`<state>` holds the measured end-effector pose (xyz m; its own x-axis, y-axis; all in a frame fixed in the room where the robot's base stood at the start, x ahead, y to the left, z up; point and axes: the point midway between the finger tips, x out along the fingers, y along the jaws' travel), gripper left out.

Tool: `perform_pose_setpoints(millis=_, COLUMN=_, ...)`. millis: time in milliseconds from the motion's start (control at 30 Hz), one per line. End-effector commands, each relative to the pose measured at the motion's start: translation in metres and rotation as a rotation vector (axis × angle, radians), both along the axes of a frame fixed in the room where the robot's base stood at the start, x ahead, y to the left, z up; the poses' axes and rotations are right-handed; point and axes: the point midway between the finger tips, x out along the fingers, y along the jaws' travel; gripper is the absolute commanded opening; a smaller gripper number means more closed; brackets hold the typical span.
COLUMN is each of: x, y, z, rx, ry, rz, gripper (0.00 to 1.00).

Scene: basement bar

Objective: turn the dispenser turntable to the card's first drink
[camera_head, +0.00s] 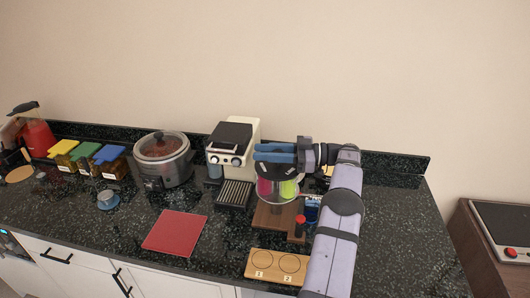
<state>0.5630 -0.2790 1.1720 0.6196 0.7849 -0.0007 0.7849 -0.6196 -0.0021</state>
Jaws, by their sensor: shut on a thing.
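The dispenser turntable (277,189) stands on a brown wooden base (268,217) right of the middle of the counter. Pink and yellow-green sections show in its clear, round body. My gripper (268,152) is at its top, with blue fingers pointing left. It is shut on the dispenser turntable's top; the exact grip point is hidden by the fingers. A red-topped post (300,222) stands at the base's front right. No drink card can be clearly made out; my arm covers the area to the right.
A wooden board (278,266) with circles marked 1 and 2 lies in front. A cream coffee machine (233,145) stands close left, with a slotted tray (235,195) before it. A red mat (175,232), a cooker (163,160) and several lidded boxes are further left. Counter right of my arm is clear.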

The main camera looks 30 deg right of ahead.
Motion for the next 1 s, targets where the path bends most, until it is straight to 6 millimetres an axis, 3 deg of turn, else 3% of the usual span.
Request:
perform_pose_setpoints(millis=267, x=0.001, y=0.001, z=0.004, rx=0.001, ry=-0.008, rz=0.001, gripper=0.0)
perform_pose_setpoints(millis=300, x=0.001, y=0.001, z=0.004, rx=0.001, ry=-0.008, rz=0.001, gripper=0.3)
perform_pose_setpoints(millis=367, x=0.001, y=0.001, z=0.004, rx=0.001, ry=-0.008, rz=0.0, gripper=0.44)
perform_pose_setpoints(millis=400, x=0.001, y=0.001, z=0.003, rx=0.002, ry=-0.008, rz=0.0, gripper=0.46)
perform_pose_setpoints(millis=767, x=0.001, y=0.0, z=0.004, rx=-0.001, ry=-0.004, rz=-0.001, gripper=0.46)
perform_pose_setpoints(millis=1000, x=0.0, y=0.0, z=0.027, rx=-0.004, ry=-0.007, rz=-0.001, gripper=0.46)
